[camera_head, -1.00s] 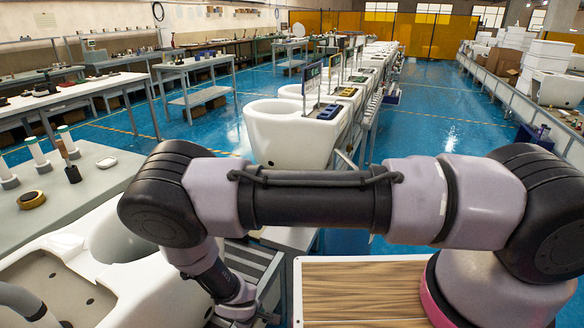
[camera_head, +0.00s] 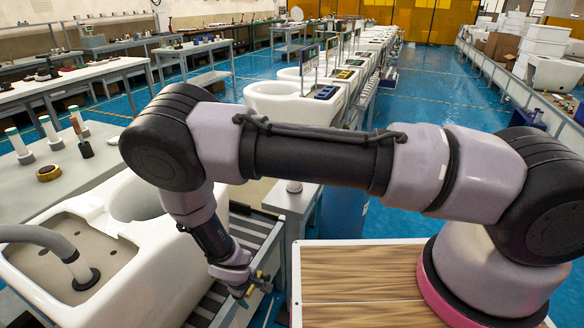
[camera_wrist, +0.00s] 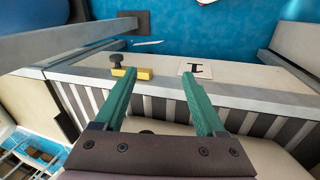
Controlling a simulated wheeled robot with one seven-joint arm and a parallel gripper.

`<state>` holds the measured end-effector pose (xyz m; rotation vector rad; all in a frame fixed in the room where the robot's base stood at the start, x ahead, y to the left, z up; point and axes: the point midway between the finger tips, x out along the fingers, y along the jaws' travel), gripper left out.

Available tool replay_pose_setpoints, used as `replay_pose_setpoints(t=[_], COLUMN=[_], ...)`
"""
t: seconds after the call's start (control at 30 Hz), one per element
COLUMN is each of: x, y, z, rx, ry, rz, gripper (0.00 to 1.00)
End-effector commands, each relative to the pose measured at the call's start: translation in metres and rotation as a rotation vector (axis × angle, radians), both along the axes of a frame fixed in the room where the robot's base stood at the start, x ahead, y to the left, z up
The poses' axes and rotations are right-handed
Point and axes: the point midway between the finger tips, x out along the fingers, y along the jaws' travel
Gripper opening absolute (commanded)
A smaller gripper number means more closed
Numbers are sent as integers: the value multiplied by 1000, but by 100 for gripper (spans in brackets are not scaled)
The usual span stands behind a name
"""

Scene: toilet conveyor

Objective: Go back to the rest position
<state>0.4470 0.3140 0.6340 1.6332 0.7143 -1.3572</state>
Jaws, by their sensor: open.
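My gripper (camera_head: 256,289) hangs low at the bottom of the head view, beside the right side of the white toilet (camera_head: 165,290) and over the edge of the roller conveyor (camera_head: 262,232). In the wrist view its two green fingers (camera_wrist: 158,76) stand well apart with nothing between them. A yellow piece with a black knob (camera_wrist: 140,74) lies on the grey conveyor rail (camera_wrist: 235,93), near the left fingertip. A white plate with a black mark (camera_wrist: 197,69) is on the rail near the right fingertip. My arm spans the middle of the head view.
A wood-topped board (camera_head: 360,275) lies at the lower right. A grey hose (camera_head: 45,236) bends down to the toilet. A grey table (camera_head: 85,180) at the left holds white cylinders (camera_head: 48,128) and a yellow-black roll (camera_head: 48,172). More toilets (camera_head: 275,100) stand behind. Blue floor is open at right (camera_head: 440,100).

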Motion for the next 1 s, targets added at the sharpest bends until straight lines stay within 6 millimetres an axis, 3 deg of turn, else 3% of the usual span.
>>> replay_pose_setpoints(t=[0.23, 0.37, 0.53, 0.77, 1.0], x=[30, 54, 101, 158, 190], y=[15, 20, 15, -27, -102], z=[56, 100, 188, 318, 443], rx=[53, 94, 175, 299, 432], ry=[16, 28, 47, 65, 59], rz=[-114, -198, -356, -569, -762], gripper=[73, 73, 73, 73, 73])
